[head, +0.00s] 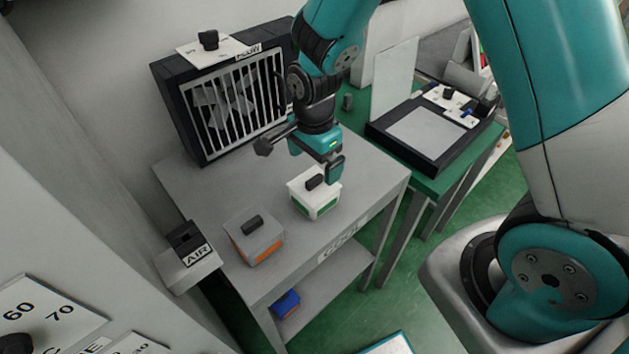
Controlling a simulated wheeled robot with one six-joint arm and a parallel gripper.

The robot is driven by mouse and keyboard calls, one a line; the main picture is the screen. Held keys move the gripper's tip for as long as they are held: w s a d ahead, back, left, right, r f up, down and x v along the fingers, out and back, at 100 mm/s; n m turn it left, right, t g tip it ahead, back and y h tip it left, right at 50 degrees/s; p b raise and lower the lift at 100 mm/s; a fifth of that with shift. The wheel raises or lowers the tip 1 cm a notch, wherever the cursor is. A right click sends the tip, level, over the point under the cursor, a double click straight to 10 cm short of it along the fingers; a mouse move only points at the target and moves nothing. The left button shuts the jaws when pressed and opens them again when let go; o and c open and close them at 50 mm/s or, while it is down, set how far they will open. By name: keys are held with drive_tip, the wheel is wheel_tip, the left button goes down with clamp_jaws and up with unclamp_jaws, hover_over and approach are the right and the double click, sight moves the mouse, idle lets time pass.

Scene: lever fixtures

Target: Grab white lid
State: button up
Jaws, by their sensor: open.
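A small white box with a white lid (303,190) and a green front panel stands on the grey table. The lid has a black handle (316,181) on top. My gripper (318,174) is directly above the lid, pointing down, with its fingers close around the handle or just beside it. It is open. I cannot tell whether the fingers touch the handle, and they partly hide the back of the lid.
A grey box with an orange panel (253,239) and a black handle stands to the left on the grey table (190,184). A caged fan unit (228,99) is behind. A box marked AIR (189,255) is at the left. A green table (453,173) stands to the right.

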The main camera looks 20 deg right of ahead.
sight(315, 178)
drive_tip(key=shift+s+f+p, duration=0.1)
drive_tip(key=shift+f+p, duration=0.8)
drive_tip(key=shift+f, duration=2.05)
drive_tip(key=shift+c, duration=0.2)
drive_tip(key=c, duration=0.5)
